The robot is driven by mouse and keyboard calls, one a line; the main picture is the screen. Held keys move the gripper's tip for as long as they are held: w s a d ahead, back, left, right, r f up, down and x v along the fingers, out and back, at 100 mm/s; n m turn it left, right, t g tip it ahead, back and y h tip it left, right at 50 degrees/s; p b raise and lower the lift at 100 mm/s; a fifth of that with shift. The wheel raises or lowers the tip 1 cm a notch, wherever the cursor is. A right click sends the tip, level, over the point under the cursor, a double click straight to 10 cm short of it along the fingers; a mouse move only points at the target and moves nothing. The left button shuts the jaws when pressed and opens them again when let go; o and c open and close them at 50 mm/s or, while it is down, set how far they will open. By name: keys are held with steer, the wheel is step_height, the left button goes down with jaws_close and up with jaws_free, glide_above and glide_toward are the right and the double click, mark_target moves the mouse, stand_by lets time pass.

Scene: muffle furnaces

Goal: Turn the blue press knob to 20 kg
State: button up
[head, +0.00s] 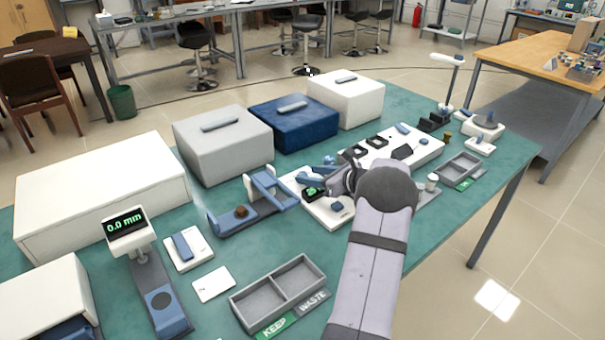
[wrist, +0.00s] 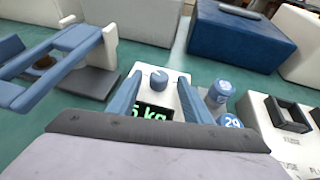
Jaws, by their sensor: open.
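I cannot tell how far the fingertips are above the panel. In the head view my gripper (head: 325,180) is over the white press base (head: 330,215), beside the lit display (head: 312,191). My arm hides part of the press.
A blue frame fixture (head: 262,195) stands close to the left. Blue cylinders (wrist: 219,92) stand just right of the panel. Grey, blue (head: 295,125) and white boxes line the back. A two-part tray (head: 305,270) lies at the front. Bare green table shows between them.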

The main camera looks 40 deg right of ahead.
mark_target(303, 174)
steer(key=shift+x, duration=2.2)
steer(key=shift+c, duration=0.7)
steer(key=c, duration=0.9)
